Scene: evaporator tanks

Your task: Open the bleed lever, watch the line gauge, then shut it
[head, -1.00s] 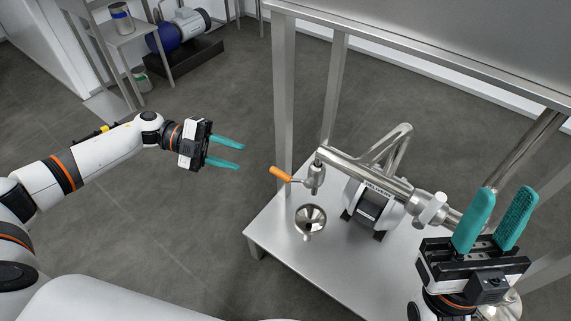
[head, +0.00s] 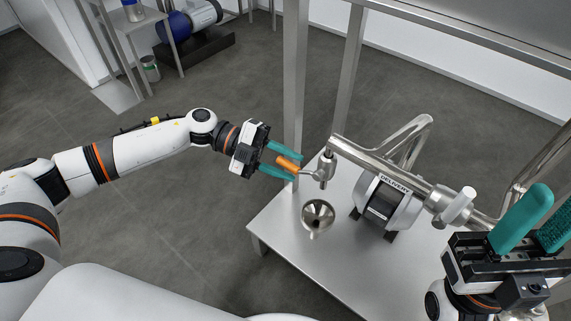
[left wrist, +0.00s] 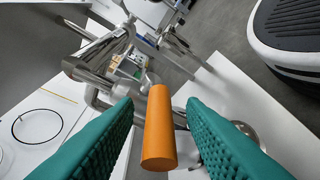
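The bleed lever has an orange handle (head: 287,163) on a small steel valve (head: 325,170) at the left end of the steel pipe. My left gripper (head: 283,164) is open, with its teal fingers on either side of the handle. In the left wrist view the orange handle (left wrist: 160,130) stands between the two fingers, with a gap visible on each side. My right gripper (head: 541,227) is at the right edge, its teal fingers pointing up and apart, with nothing seen between them. I cannot make out a line gauge face.
A pump labelled DELIVERY (head: 388,203) sits under the pipe (head: 385,165). A frame post (head: 294,80) rises just behind my left fingers.

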